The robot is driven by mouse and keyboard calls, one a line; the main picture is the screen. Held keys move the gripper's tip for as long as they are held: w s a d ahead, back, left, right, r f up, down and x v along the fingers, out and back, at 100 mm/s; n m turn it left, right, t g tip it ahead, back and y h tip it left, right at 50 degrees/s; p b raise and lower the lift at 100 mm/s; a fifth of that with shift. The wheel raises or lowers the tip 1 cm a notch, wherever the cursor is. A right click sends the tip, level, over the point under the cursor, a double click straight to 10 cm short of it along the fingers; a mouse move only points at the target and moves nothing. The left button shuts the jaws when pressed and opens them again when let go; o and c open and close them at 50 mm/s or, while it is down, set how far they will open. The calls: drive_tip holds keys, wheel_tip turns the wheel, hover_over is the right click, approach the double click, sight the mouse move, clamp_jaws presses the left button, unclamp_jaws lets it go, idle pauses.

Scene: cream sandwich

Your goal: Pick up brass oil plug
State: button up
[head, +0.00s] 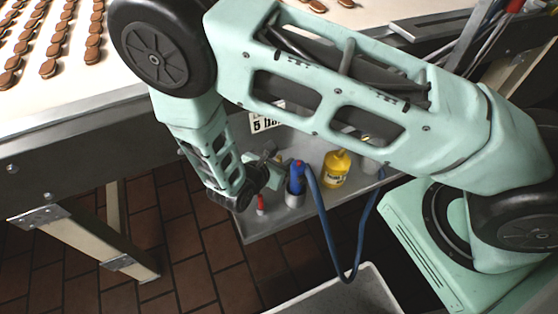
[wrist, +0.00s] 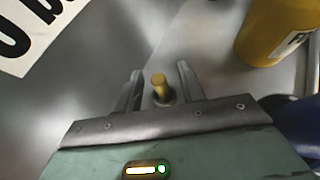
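The brass oil plug (wrist: 159,84) shows in the wrist view as a small yellow-gold peg with a darker, wider part toward my gripper. My gripper (wrist: 160,76) is open, with one finger on each side of the plug. A gap shows between the plug and both fingers. I cannot tell how deep the plug lies between them. In the head view my gripper (head: 270,158) is low over the grey metal shelf (head: 262,220), and I cannot make out the plug there.
A yellow bottle (head: 336,169) stands on the shelf, also seen in the wrist view (wrist: 272,32). A blue-handled tool with a hose (head: 298,178) stands in a grey cup. A small red object (head: 261,204) is near the shelf edge. A white printed sign (wrist: 40,28) lies beyond the fingers.

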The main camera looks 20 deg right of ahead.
clamp_jaws()
drive_tip(key=shift+r, duration=0.15)
